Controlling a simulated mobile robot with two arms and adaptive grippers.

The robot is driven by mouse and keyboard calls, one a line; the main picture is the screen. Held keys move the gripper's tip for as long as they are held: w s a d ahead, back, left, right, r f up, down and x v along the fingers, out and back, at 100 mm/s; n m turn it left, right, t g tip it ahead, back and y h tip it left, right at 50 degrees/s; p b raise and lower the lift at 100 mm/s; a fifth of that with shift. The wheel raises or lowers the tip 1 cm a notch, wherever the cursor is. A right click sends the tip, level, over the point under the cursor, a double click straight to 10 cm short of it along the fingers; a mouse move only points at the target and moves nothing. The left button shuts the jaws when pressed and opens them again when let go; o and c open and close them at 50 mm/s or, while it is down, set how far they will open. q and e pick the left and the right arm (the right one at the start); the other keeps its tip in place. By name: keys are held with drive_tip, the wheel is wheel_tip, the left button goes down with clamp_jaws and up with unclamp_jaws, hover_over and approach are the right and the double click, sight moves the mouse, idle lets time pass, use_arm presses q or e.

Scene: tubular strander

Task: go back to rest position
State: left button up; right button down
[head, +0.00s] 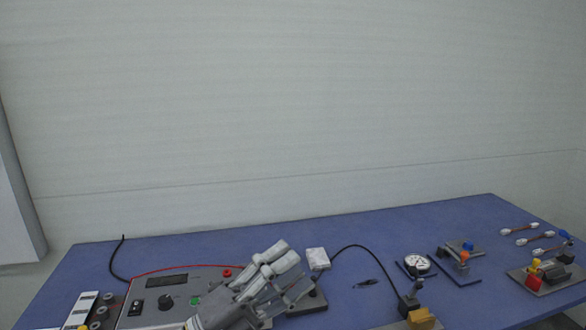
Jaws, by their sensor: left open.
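My left gripper (286,268) comes in at the bottom middle of the head view, grey, pointing up and to the right. It is open, and I see nothing held between its fingers. It is above or in front of a grey control box (150,308) and hides the right part of it. I cannot tell whether it touches the box. My right gripper is not in view.
The blue table (370,235) stands before a pale wall. A white block (317,258) and black cable are just right of the gripper. A round dial gauge (417,263), fixtures (548,275) and small connector leads (520,229) lie further right. The back middle is clear.

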use_arm(q)
drive_tip(key=w+a+f+n+t+y, duration=0.2)
drive_tip(key=a+f+n+t+y, duration=0.2)
drive_tip(key=a+n+y, duration=0.35)
drive_tip(key=w+a+f+n+t+y, duration=0.2)
drive_tip(key=a+f+n+t+y, duration=0.25)
drive_tip(key=n+y, duration=0.5)
drive_tip(key=s+a+f+n+g+y, duration=0.2)
drive_tip(key=s+a+f+n+g, duration=0.15)
drive_tip(key=f, duration=0.35)
drive_tip(key=s+a+f+n+g+y, duration=0.1)
drive_tip(key=s+a+f+n+g, duration=0.2)
drive_tip(key=f+n, duration=0.3)
drive_tip(key=s+a+f+n+g, duration=0.1)
drive_tip(key=s+f+g, duration=0.5)
drive_tip(key=s, duration=0.5)
drive_tip(key=s+f+n+g, duration=0.1)
drive_tip(key=s+f+g, duration=0.3)
drive_tip(key=s+f, duration=0.55)
wheel_tip(320, 180, down, 25)
drive_tip(key=s+g, duration=0.1)
drive_tip(key=s, duration=0.1)
drive_tip(key=s+a+f+g, duration=0.1)
drive_tip(key=s+a+f, duration=0.2)
drive_tip(key=s+f, duration=1.3)
drive_tip(key=shift+s+f+m, duration=0.25)
drive_tip(key=shift+s+m, duration=0.05)
drive_tip(key=shift+m, duration=0.05)
